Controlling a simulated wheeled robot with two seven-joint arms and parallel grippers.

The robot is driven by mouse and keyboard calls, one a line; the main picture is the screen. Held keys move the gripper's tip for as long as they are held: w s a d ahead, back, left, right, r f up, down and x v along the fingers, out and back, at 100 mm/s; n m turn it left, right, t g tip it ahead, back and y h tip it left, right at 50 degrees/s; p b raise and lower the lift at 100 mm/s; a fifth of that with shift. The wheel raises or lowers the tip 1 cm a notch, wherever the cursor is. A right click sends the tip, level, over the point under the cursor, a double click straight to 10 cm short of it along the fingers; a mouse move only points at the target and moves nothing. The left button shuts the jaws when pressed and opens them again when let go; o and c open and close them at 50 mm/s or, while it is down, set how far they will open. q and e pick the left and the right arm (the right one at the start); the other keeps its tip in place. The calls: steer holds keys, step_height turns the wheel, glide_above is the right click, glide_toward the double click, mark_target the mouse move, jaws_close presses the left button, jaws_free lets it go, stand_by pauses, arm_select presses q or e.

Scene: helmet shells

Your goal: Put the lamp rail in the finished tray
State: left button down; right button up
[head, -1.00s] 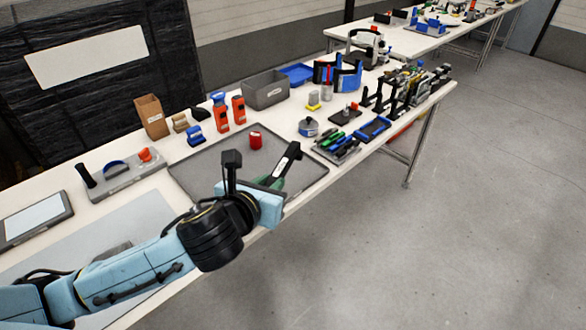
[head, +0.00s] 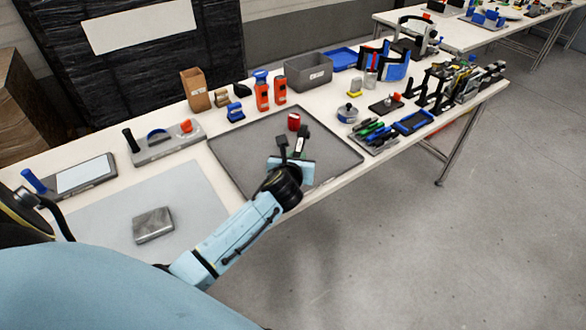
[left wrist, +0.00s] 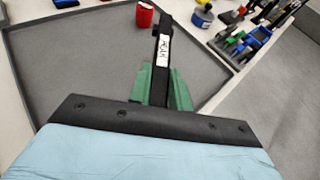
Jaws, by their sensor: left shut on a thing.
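The lamp rail, a dark bar with a white label (left wrist: 164,48), is held in my left gripper (left wrist: 162,88), between its green fingers. The rail also shows in the head view (head: 302,138), pointing away from the gripper. My left gripper (head: 300,153) is over the large flat grey tray (head: 235,150), which appears to be the finished tray; no name shows on it. I cannot tell whether the rail touches the tray floor. The tray rim also shows in the left wrist view (left wrist: 22,75). My right gripper is not in view.
A small red piece (head: 293,122) lies in the tray, close beyond the rail. A grey bin (head: 308,73) and orange bottles (head: 262,94) stand behind the tray. Tools and a blue tray (head: 413,122) lie to its right. The tray's left part is bare.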

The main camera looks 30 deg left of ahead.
arm_select(q)
steer(key=shift+f+b, duration=0.9)
steer(key=shift+f, duration=1.7)
steer(key=shift+f, duration=0.2)
steer(key=c, duration=1.3)
jaws_free()
steer(key=shift+r, duration=0.15)
steer(key=shift+s+d+r, duration=0.1)
steer(key=shift+s+r, duration=0.05)
steer(key=shift+s, duration=0.05)
steer(key=p+v, duration=0.3)
steer(key=v, duration=0.8)
steer(key=shift+s, duration=0.25)
